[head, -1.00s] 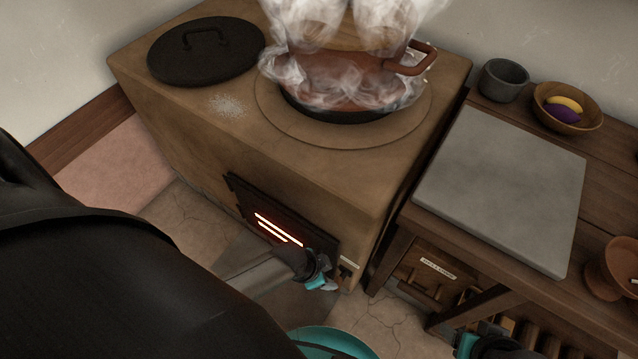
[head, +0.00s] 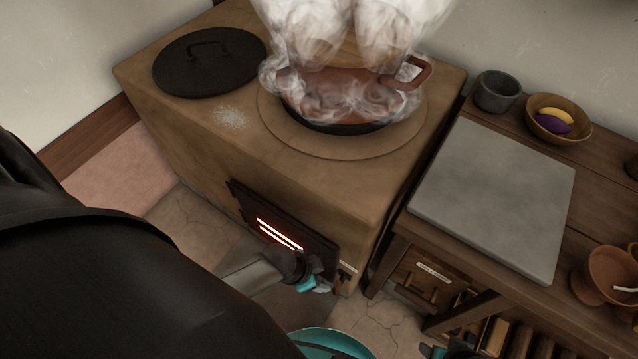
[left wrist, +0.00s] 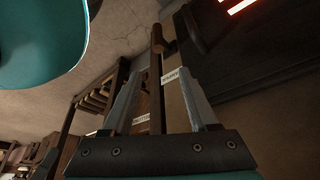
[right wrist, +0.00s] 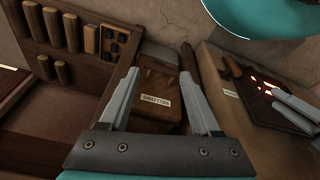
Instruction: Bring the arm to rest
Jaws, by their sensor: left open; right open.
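My left gripper (head: 322,287) is open and empty, low in front of the stove beside its dark fire door (head: 325,247), whose slots glow. In the left wrist view its two fingers (left wrist: 160,88) stand apart; a wooden-ended handle (left wrist: 158,42) shows beyond them, and I cannot tell whether it touches them. My right gripper (head: 436,351) is mostly cut off at the bottom edge of the head view. In the right wrist view its fingers (right wrist: 160,76) are apart and empty, facing a labelled wooden box (right wrist: 158,98). My left gripper's fingers also show there (right wrist: 295,108).
The clay stove (head: 190,120) carries a steaming pot (head: 340,95) and a black lid (head: 210,62). The wooden bench (head: 600,190) holds a grey slab (head: 495,195), a grey cup (head: 497,92), a fruit bowl (head: 545,130) and a clay vessel (head: 603,275). Cracked floor (head: 375,320) lies between.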

